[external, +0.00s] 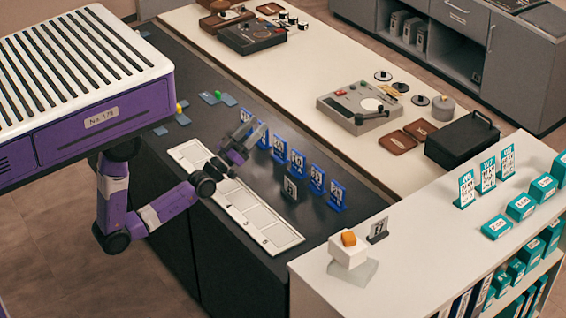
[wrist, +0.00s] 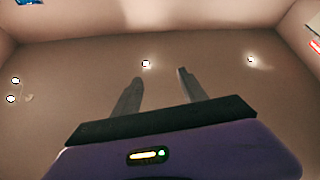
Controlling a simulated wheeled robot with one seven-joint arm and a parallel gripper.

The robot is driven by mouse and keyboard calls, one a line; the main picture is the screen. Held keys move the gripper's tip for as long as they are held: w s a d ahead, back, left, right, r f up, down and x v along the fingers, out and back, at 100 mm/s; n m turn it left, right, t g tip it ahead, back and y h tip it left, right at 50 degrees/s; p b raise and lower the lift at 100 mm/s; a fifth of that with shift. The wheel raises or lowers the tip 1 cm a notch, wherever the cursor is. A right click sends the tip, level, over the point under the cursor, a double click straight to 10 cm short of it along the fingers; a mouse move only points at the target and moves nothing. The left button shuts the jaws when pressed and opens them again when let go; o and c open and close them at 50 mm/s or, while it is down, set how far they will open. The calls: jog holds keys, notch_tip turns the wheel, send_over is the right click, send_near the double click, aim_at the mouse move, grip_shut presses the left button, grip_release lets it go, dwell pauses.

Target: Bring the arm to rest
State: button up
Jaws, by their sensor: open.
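My gripper (external: 258,131) is raised above the counter, near the row of blue card stands (external: 297,163). In the wrist view my gripper (wrist: 158,76) has its two fingers apart, with nothing between them. The wrist camera looks toward a plain brown surface with small bright lights. The fingertips are clear of anything in that view.
A white strip with marked cells (external: 238,200) lies on the dark counter below my arm. A small dark stand (external: 290,188) is beside the blue stands. A white shelf unit (external: 440,235) is at the right.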

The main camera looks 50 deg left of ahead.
jog(key=s+d+f+m+g, duration=0.1)
jog(key=s+f+g, duration=0.2)
jog(key=s, duration=0.7)
jog(key=s+d+f+g, duration=0.2)
jog(key=s+f, duration=0.3)
jog(key=s, duration=0.6)
jog(key=s+d+f+m+g, duration=0.1)
jog(key=s+f+g, duration=0.3)
jog(key=s, duration=0.6)
jog(key=shift+s+d+f+m+h, duration=0.3)
jog(key=shift+s+d+f+h, duration=0.1)
jog(key=shift+d, duration=0.15)
